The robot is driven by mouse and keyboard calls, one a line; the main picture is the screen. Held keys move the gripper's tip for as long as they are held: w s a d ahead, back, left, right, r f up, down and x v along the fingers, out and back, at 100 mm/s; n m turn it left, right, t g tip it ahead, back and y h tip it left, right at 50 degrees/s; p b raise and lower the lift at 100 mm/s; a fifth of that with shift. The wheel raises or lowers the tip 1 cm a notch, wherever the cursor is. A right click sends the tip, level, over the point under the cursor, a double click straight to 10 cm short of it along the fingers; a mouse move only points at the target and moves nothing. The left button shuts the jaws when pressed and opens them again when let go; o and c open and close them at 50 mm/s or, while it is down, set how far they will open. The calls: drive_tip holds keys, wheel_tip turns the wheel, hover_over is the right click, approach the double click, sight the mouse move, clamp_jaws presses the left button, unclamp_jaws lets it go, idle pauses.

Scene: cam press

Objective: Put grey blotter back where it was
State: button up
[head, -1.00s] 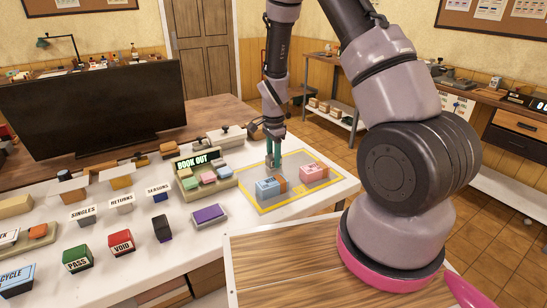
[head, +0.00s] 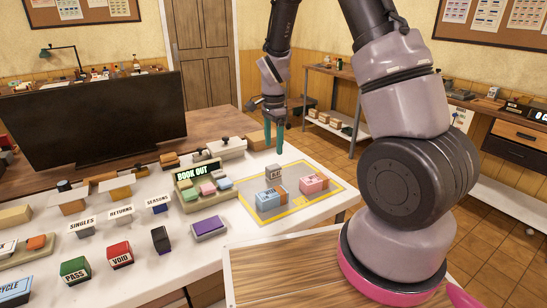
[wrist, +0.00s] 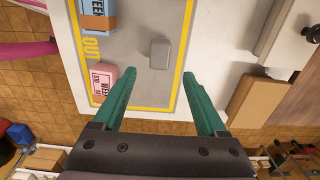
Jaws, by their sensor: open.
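A small grey block (head: 273,173) with a lettered label on its front stands on the yellow-outlined grey area, behind the blue block; it seems to be the grey blotter, but I cannot tell for sure. In the wrist view its plain grey top (wrist: 159,54) shows ahead of the fingertips, toward the area's right yellow line. My gripper (head: 274,150) is open and empty, above and apart from the grey block. In the wrist view its green fingers (wrist: 160,74) are spread with nothing between them. The outlined area (head: 300,210) lies on the white counter.
A blue block (head: 268,199) and a pink block (head: 314,183) stand on the outlined area. The BOOK OUT holder (head: 193,169) with several coloured blocks is to its left. Pale knobbed pieces (head: 228,147) stand behind. A purple block (head: 209,226) lies left of the area.

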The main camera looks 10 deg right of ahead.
drive_tip(key=s+d+r+n+t+y, duration=0.1)
drive_tip(key=s+d+r+n+t, duration=0.15)
drive_tip(key=r, duration=0.75)
drive_tip(key=s+d+r+n+t+y, duration=0.15)
drive_tip(key=s+r, duration=0.25)
drive_tip(key=r, duration=0.6)
drive_tip(key=s+d+r+n+t, duration=0.1)
drive_tip(key=s+r+n, duration=0.2)
drive_tip(key=s+r, duration=0.2)
drive_tip(key=s+r+n+t, duration=0.2)
drive_tip(key=s+r, duration=0.3)
drive_tip(key=s, duration=0.6)
drive_tip(key=shift+d+r+n, duration=0.15)
drive_tip(key=shift+d+n, duration=0.25)
drive_tip(key=shift+n, duration=0.2)
